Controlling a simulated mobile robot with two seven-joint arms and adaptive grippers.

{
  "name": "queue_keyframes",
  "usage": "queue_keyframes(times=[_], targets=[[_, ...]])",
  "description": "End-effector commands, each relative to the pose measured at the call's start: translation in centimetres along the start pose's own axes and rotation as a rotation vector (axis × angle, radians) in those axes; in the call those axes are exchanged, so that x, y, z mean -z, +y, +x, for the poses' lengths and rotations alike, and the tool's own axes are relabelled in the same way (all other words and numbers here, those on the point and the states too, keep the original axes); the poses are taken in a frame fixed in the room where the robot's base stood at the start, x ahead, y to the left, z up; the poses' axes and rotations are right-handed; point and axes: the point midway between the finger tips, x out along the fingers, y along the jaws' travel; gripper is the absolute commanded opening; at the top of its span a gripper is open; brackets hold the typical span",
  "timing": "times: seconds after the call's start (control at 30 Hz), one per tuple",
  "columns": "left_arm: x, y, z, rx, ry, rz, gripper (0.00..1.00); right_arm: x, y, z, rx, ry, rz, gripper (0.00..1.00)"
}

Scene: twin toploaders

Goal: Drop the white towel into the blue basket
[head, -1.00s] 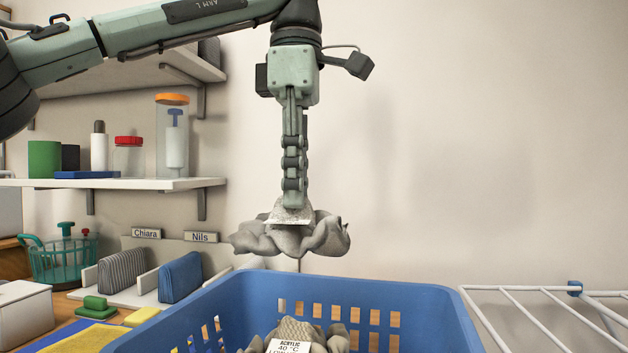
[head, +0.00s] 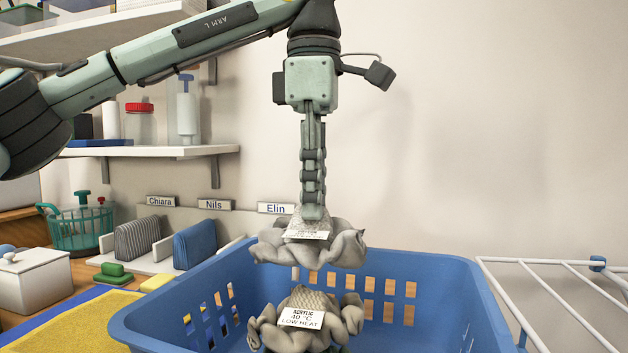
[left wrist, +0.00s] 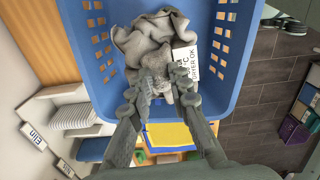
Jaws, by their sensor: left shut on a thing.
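A crumpled grey-white cloth (head: 345,248) with a pale label hangs from my left gripper (head: 313,214). The fingers are shut on its top, and its lower folds overlap the far rim of the blue basket (head: 440,262) in the head view. In the left wrist view the cloth (left wrist: 150,35) is between the fingertips (left wrist: 163,88), with the blue basket (left wrist: 72,15) around and behind it. Part of its label reads "DRYER OK". Another grey-brown cloth (head: 350,318), labelled acrylic, 40 °C, low heat, lies in the basket below. My right gripper is out of view.
A white wire rack (head: 530,285) is right of the basket. On the left are a yellow cloth (head: 70,325), a white lidded box (head: 32,278), a teal basket (head: 85,230) and a holder with striped and blue pouches (head: 195,243). A shelf (head: 150,151) is above.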

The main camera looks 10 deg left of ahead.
Motion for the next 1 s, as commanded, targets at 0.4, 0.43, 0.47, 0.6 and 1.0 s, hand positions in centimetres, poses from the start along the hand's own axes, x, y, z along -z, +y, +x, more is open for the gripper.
queue_keyframes(times=[0.4,0.43,0.47,0.6,1.0], targets=[[0.0,0.0,-0.1,0.000,0.000,0.000,0.42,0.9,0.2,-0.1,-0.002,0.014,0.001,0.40],[0.0,0.0,0.0,0.000,0.000,0.000,0.42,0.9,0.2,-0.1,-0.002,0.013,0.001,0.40],[0.0,0.0,0.0,0.000,0.000,0.000,0.42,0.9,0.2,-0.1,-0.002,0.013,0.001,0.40],[0.0,0.0,0.0,0.001,0.000,0.000,0.42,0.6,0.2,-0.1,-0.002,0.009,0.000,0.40],[0.0,0.0,-5.3,-0.009,0.001,-0.007,0.42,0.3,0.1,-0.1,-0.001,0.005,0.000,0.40]])
